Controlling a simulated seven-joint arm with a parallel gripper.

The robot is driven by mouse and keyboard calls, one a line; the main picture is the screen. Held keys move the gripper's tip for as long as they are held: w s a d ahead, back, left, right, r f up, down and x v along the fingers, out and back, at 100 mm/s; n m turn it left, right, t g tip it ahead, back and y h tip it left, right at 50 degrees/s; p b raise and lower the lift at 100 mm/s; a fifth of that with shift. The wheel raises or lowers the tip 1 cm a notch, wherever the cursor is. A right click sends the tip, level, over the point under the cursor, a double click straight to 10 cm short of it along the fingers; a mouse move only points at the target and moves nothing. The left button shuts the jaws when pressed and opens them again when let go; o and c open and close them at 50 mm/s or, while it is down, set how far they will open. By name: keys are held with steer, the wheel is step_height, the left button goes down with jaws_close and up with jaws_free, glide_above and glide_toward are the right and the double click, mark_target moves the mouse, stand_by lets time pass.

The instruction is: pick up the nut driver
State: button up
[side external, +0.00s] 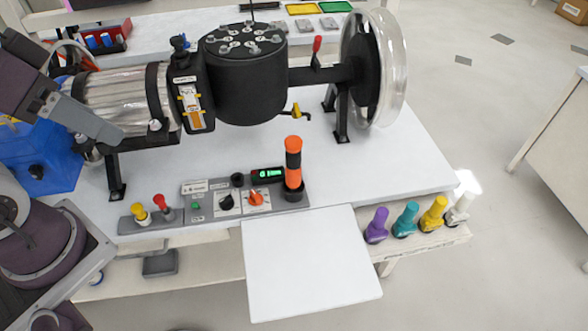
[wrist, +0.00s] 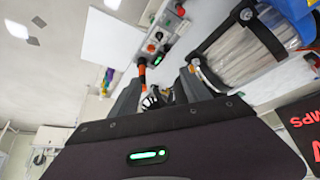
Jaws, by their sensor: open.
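The nut driver is most likely the upright tool with an orange and black banded handle (side external: 293,165). It stands in a dark round holder at the right end of the grey control panel (side external: 220,203); its lower end is hidden in the holder. In the wrist view its orange handle (wrist: 142,72) shows just past the left fingertip. My gripper (side external: 108,130) is at the left in the side view, well apart from the tool. In the wrist view my gripper (wrist: 162,80) has its fingers spread, with nothing held between them.
A motor assembly with a black drum (side external: 243,80) and a clear-rimmed wheel (side external: 385,70) stands behind the panel. A blank white board (side external: 310,265) lies in front. Purple, teal, yellow and white pieces (side external: 405,220) stand at the right. A blue bin (side external: 40,160) is at left.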

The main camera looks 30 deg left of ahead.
steer(key=m+t+h, duration=0.3)
steer(key=m+t, duration=0.1)
steer(key=m, duration=0.2)
glide_above(287, 159)
steer(key=s+a, duration=0.3)
step_height(287, 159, down, 20)
steer(key=d+f+n, duration=0.1)
steer(key=f+n+t, duration=0.1)
steer(key=w+d+f+n+t, duration=0.1)
steer(key=f, duration=0.1)
steer(key=shift+w+d+f, duration=0.1)
steer(key=shift+d, duration=0.2)
steer(key=shift+f+n+t+y, duration=0.4)
steer(key=shift+n+t+y, duration=0.1)
steer(key=shift+t, duration=0.3)
steer(key=x, duration=0.6)
steer(key=shift+w+d+f, duration=0.2)
steer(key=shift+d+f, duration=0.05)
steer(key=shift+d, duration=0.1)
jaws_close()
